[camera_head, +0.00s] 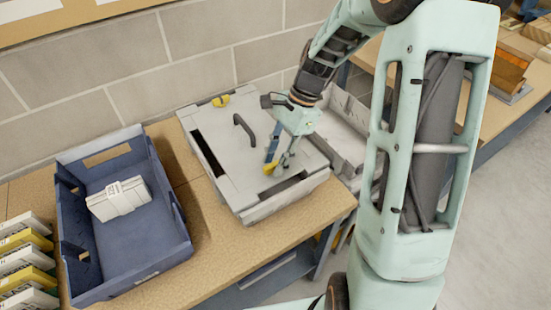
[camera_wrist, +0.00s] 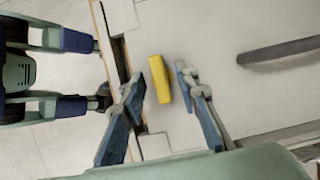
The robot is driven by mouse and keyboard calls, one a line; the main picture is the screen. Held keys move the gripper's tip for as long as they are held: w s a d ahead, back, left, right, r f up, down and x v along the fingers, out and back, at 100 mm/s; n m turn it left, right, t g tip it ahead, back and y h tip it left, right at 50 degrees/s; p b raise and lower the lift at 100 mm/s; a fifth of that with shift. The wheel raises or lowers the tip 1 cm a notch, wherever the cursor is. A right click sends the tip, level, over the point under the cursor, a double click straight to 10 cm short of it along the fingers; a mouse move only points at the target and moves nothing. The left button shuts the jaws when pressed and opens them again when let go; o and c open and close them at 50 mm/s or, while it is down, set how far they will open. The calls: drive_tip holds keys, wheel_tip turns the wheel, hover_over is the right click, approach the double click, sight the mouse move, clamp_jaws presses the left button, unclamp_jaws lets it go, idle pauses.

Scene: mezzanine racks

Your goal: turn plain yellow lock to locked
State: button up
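A light grey case (camera_head: 215,140) with a closed lid and a dark handle (camera_head: 244,131) lies on the wooden bench. One yellow lock (camera_head: 268,168) sits at its front edge, partly behind my gripper (camera_head: 277,160). A second yellow lock (camera_head: 221,100) sits at its back left edge. In the wrist view a plain yellow bar-shaped lock (camera_wrist: 159,79) lies between the two blue-grey fingers of my gripper (camera_wrist: 160,86). The fingers are open, one on each side, with a wider gap on the left than the right. Contact cannot be told.
A blue crate (camera_head: 184,249) holding a white packet (camera_head: 118,198) stands left of the case. Stacked white and yellow boxes (camera_head: 28,262) stand at the far left. A grey open tray (camera_head: 345,140) adjoins the case on the right. A block wall (camera_head: 130,60) stands close behind.

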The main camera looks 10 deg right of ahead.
drive_tip(key=shift+c, duration=0.6)
clamp_jaws()
